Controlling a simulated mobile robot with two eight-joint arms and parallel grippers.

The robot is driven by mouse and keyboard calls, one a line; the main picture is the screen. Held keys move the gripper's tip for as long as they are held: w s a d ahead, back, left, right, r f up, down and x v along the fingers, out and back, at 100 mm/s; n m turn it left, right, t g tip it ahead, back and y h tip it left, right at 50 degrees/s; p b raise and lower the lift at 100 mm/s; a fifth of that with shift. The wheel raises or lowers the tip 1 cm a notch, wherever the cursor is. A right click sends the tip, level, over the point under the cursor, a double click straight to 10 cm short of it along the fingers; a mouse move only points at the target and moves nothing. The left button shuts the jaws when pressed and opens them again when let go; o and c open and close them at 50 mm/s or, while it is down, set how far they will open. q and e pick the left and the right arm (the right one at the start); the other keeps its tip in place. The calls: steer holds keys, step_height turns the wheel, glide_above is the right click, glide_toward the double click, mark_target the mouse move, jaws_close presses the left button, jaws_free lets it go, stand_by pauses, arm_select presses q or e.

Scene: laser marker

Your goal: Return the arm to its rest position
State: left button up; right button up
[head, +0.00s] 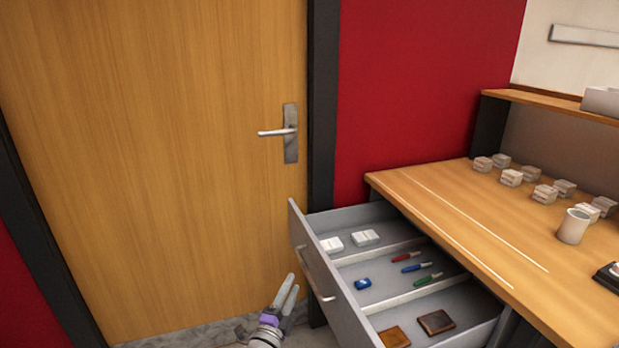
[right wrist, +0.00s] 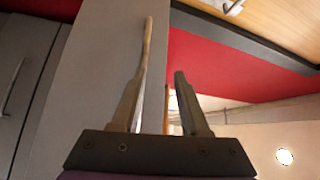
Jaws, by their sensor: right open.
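My right gripper (head: 285,294) is low in the head view, beside the front of the open drawer (head: 350,316) and to its left. It is open and empty, and apart from the drawer handle (head: 318,274). In the right wrist view the two fingers (right wrist: 161,90) stand apart with nothing between them. My left gripper is not in view.
The drawer holds white blocks, red, blue and green markers, a blue item and brown squares. Above it is a wooden desk (head: 455,213) with several small stacks and a white cup (head: 573,226). A closed wooden door (head: 160,150) stands at left. Some floor shows below.

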steer(key=s+d+r+n+g+y, duration=0.2)
steer(key=s+d+r+n+y, duration=0.45)
steer(key=n+y, duration=0.5)
steer(key=s+d+f+n+g+h, duration=0.2)
steer(key=s+d+f+n+g, duration=0.25)
steer(key=s, duration=0.75)
steer(key=s+d+f+n+g+h, duration=0.15)
steer(key=s+d+f+g, duration=0.4)
steer(key=s, duration=0.55)
steer(key=s+d+f+n+g+h, duration=0.25)
steer(key=s+d+f, duration=0.45)
steer(key=s, duration=0.5)
arm_select(q)
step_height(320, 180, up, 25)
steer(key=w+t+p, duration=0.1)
steer(key=p, duration=2)
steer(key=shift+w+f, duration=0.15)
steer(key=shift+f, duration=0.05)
arm_select(e)
step_height(320, 180, up, 26)
steer(key=w+t, duration=0.1)
steer(key=w, duration=0.1)
steer(key=shift+w+d+f+m+y, duration=0.15)
steer(key=shift+w+f+m+y, duration=0.1)
steer(key=shift+w+m+y, duration=0.1)
steer(key=shift+s, duration=0.15)
